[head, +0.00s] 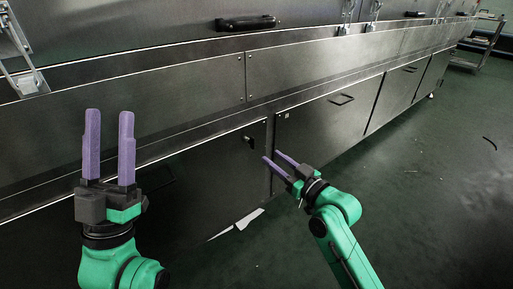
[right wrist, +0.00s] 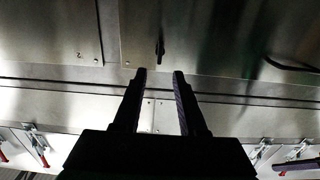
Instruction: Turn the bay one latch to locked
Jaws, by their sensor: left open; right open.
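The bay one latch appears to be the small black turn knob (head: 249,142) on the lower dark panel, near its right edge. In the right wrist view the knob (right wrist: 160,48) stands just beyond the fingertips, roughly centred between them, with its lever lying along the fingers' direction. My right gripper (head: 271,156) is open and empty, a little right of and below the knob in the head view. It also shows in the right wrist view (right wrist: 159,72). My left gripper (head: 109,113) is open and empty, pointing up in front of the dryer. I cannot read the latch's locked mark.
The long metal dryer (head: 195,95) runs from left to far right. A lower panel has a bar handle (head: 342,100), and a black handle (head: 245,23) sits higher up. Red-handled clamps (right wrist: 40,147) show in the right wrist view. The green floor (head: 420,190) at right is mostly clear.

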